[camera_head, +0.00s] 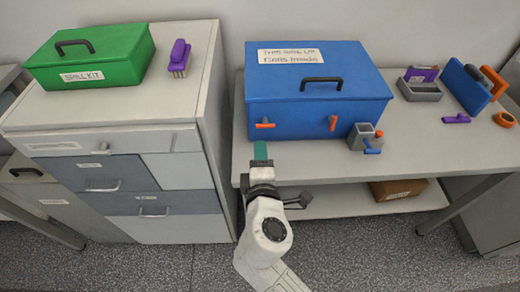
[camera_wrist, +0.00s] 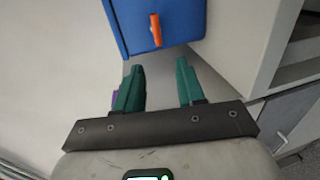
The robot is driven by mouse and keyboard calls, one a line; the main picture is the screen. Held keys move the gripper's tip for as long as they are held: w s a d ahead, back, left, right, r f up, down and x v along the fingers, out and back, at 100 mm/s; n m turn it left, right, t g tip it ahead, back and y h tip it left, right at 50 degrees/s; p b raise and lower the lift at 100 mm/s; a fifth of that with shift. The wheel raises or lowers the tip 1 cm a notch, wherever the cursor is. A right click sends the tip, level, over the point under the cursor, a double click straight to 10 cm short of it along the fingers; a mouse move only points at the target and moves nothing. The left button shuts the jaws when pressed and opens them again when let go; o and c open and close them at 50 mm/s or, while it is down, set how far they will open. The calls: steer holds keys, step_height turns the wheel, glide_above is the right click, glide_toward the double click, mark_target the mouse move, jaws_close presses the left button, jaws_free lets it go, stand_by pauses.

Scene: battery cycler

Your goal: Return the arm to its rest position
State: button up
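My gripper (camera_head: 260,150) is in front of the blue box's front left corner, by the table's front edge. Its arm comes up from the bottom of the head view and is bent. In the wrist view my gripper's two teal fingers (camera_wrist: 159,66) stand apart with nothing between them. The blue box (camera_head: 318,100) is closed, with a black handle on its lid and two orange latches on its front. In the wrist view the blue box (camera_wrist: 172,18) lies beyond the fingertips, with one orange latch (camera_wrist: 156,30). I cannot tell the exact gap to it.
A cabinet (camera_head: 125,113) on the left carries a green spill kit box (camera_head: 92,58) and a purple brush (camera_head: 179,57). The table (camera_head: 440,120) bears a grey container (camera_head: 362,136) and several small items at right. A cardboard box (camera_head: 398,190) sits on the lower shelf.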

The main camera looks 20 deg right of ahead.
stand_by(0.5)
steer(key=s+d+f+m+g+h, duration=0.1)
steer(key=s+d+f+m+g, duration=0.7)
steer(key=s+d, duration=0.4)
steer(key=s+f+m+g+y, duration=0.2)
steer(key=s+f+m+g, duration=0.1)
steer(key=s, duration=0.5)
steer(key=s+d+f+m+g+y, duration=0.1)
steer(key=s+f+m+g+y, duration=0.2)
steer(key=s, duration=0.5)
steer(key=shift+s+f+m+y, duration=0.3)
steer(key=shift+s+f+m, duration=0.1)
steer(key=shift+m, duration=0.1)
steer(key=shift+w, duration=0.1)
